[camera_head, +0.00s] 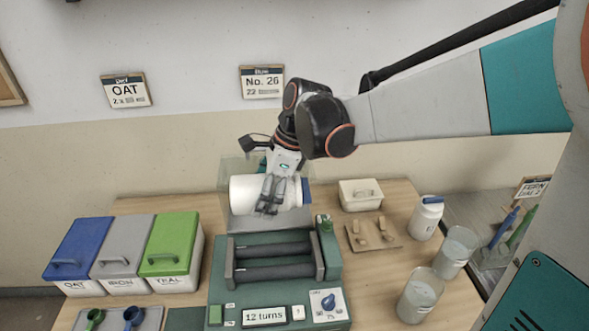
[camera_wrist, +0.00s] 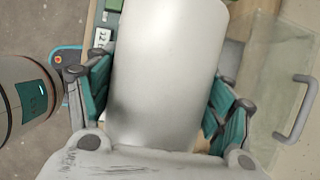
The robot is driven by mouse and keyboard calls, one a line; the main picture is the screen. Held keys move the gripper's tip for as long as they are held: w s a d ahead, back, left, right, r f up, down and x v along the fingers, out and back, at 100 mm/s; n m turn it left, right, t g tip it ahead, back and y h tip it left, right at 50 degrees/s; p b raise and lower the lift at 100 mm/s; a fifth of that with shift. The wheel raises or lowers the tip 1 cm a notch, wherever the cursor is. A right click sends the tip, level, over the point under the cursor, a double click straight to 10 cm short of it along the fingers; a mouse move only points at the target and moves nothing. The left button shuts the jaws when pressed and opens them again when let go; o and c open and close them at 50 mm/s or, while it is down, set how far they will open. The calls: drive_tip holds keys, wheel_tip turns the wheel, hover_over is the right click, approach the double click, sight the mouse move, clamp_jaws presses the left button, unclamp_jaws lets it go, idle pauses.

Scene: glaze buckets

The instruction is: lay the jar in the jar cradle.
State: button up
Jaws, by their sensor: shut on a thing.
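The jar (camera_head: 247,192) is a white cylinder with a blue lid (camera_head: 306,191) at its right end. It lies on its side in the air behind and above the rollers of the green machine (camera_head: 333,262). My gripper (camera_head: 270,208) is shut on the jar from above, around its middle. In the wrist view the jar (camera_wrist: 163,80) fills the space between the two teal finger pads; its lid is not seen there. A wooden board with short upright blocks (camera_head: 372,233), apparently the jar cradle, sits on the table right of the machine. It looks empty.
The machine has two dark rollers (camera_head: 272,260) and a raised clear hood (camera_head: 238,170) behind the jar. Blue, grey and green lidded bins (camera_head: 171,244) stand left. A lidded box (camera_head: 360,194), a smaller blue-lidded bottle (camera_head: 426,218) and two glass containers (camera_head: 420,296) stand around the board.

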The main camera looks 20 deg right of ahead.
sight(262, 179)
drive_tip(key=shift+s+r+p, duration=0.15)
drive_tip(key=shift+r+p, duration=1.3)
drive_tip(key=shift+r, duration=0.65)
